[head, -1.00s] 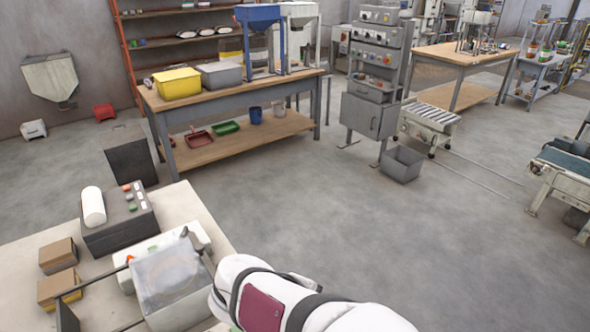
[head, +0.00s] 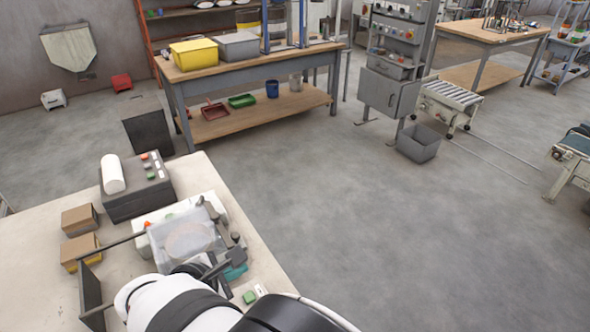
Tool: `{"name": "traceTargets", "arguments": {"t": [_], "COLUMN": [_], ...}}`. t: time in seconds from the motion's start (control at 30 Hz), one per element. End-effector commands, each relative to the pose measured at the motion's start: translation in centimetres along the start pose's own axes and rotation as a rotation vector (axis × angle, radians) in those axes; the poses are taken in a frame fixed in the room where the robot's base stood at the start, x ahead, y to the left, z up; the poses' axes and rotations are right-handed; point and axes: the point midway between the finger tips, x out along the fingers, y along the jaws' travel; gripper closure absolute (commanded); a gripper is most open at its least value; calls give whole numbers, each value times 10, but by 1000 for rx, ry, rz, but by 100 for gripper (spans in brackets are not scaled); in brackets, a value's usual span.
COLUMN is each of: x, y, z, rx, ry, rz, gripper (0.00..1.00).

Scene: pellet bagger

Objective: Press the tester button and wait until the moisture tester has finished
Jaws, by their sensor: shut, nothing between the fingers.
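On the pale table at the lower left, a white device with a clear lid over a round pan (head: 188,238) looks like the moisture tester. My gripper (head: 236,257) is shut and empty, its dark fingers over the right side of that device. Whether it touches anything there cannot be told. A small green button (head: 249,297) and a white piece (head: 261,290) lie right of my wrist, near the table edge. I cannot tell which button is the tester button. My white arm hides the device's near side. No readout is legible.
A dark box (head: 138,190) with a white roll and coloured buttons stands behind the device. Two brown cartons (head: 80,221) sit to its left, and a dark upright plate (head: 92,297) stands near the front.

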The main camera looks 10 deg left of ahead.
Motion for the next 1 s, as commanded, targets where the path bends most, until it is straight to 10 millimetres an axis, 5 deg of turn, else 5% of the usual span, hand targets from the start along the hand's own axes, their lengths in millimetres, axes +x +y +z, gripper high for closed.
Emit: {"name": "traceTargets", "arguments": {"t": [0.5,1.0], "x": [49,56], "y": [-36,-42], "z": [-35,-41], "rx": [0,2], "ry": [-1,0], "rz": [-3,-2], "gripper": [100,100]}}
